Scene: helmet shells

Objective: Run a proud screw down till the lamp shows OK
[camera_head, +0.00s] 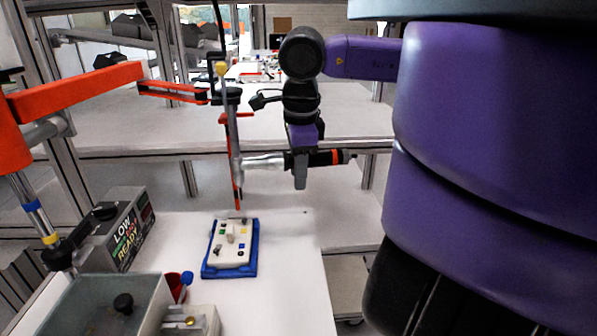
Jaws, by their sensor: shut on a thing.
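My gripper (300,172) is shut on the black handle with an orange band (330,158) of a silver right-angle driver (262,162). The driver hangs upright from an orange jointed arm (85,90), with a thin orange-red shaft (238,192) pointing down. Its tip is close above the far edge of a white plate (238,259) in a blue tray (205,272); I cannot tell whether it touches. The plate carries several small coloured marks and parts; no proud screw can be made out. A grey box (122,232) reads LOW and READY; which lamp is lit is unclear.
A grey bin (75,300), a red cup (187,280) and a small pale box (205,318) stand at the front left of the white table (290,285). The table right of the tray is clear. My purple arm fills the right side. Shelves and posts stand behind.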

